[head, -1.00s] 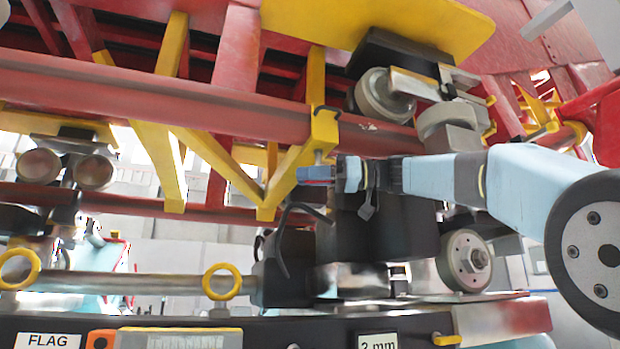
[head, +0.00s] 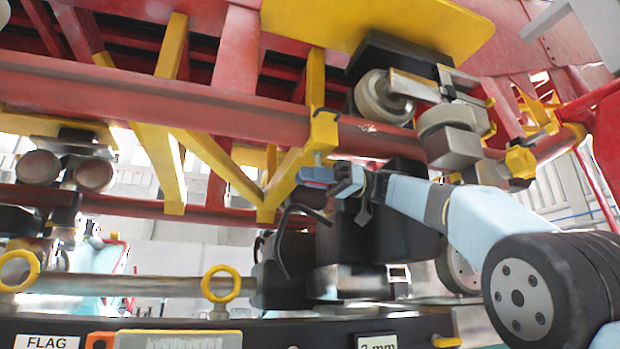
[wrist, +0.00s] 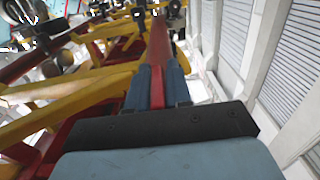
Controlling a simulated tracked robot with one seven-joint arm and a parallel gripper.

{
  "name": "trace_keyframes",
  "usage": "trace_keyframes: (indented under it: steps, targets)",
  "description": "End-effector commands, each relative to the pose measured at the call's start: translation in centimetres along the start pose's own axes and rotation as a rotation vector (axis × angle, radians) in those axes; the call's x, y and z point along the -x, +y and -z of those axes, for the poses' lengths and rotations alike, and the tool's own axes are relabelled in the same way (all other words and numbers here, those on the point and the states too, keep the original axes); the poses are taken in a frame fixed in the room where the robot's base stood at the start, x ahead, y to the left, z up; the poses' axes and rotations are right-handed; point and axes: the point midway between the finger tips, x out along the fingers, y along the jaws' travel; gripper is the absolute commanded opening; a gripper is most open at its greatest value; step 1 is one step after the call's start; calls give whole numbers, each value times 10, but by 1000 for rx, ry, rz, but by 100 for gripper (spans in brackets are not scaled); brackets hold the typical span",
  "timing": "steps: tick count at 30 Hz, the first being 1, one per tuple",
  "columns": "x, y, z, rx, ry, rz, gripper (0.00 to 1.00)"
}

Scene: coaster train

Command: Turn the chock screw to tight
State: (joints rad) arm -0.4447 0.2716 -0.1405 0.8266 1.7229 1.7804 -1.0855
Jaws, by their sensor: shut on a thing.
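The chock screw (head: 318,159) shows as a short grey stem under the yellow bracket (head: 322,130) on the red frame, in the middle of the head view. My gripper (head: 318,177) reaches in from the right, just below the stem. It is shut on the screw's handle, which the fingers mostly hide in the head view. In the wrist view, the blue fingers of my gripper (wrist: 158,88) lie on both sides of a red strip, which I take to be the handle (wrist: 157,98). The screw's thread and its tip are not clear.
A red rail (head: 150,95) and yellow struts (head: 215,155) lie close above and left of my gripper. A black block (head: 370,235) is below it. Wheels (head: 385,95) hang at upper right. A yellow-ringed rod (head: 150,286) lies lower left.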

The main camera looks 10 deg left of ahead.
Motion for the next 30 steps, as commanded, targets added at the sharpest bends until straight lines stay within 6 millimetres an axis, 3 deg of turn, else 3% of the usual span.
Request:
trace_keyframes:
  steps: [8,9,15,23,30]
  targets:
    - [0,1,-1,-3,-1,1,0]
    - [0,1,-1,-3,-1,1,21]
    - [0,1,-1,-2,-1,0,38]
    - [1,0,0,-1,0,-1,38]
    - [23,1,-1,-2,0,-3,38]
